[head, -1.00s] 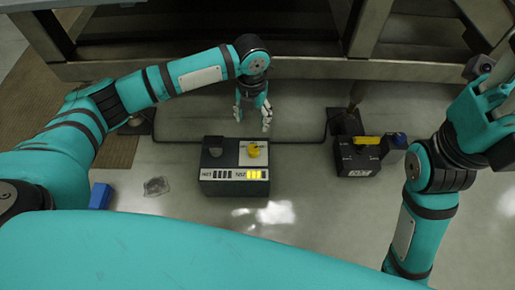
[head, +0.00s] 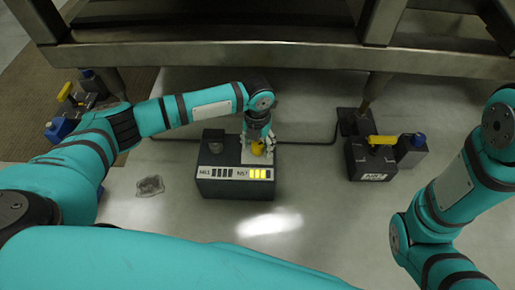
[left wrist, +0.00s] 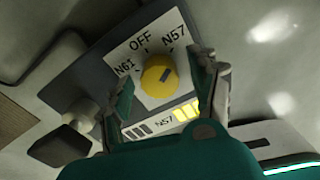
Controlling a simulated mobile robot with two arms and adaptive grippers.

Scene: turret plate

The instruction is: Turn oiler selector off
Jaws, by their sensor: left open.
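The oiler selector is a round yellow knob (left wrist: 159,82) on a light plate marked N61, OFF and N57. Its dark pointer mark leans towards N57. In the head view the knob (head: 257,148) sits on top of a dark box (head: 232,187). The box's front has N61 and N57 labels, with yellow bars lit beside N57 (head: 259,173). My left gripper (head: 260,152) is over the knob, partly hiding the plate. In the left wrist view its open fingers (left wrist: 165,81) stand on either side of the knob; I cannot tell whether they touch it. My right gripper is out of view.
A dark knob (head: 214,136) sits left of the yellow one on the same box. Another dark box (head: 368,160) with a yellow lever (head: 382,140) and a blue cap (head: 418,139) stands to the right. A steel frame (head: 300,57) spans the back. Similar parts lie at far left.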

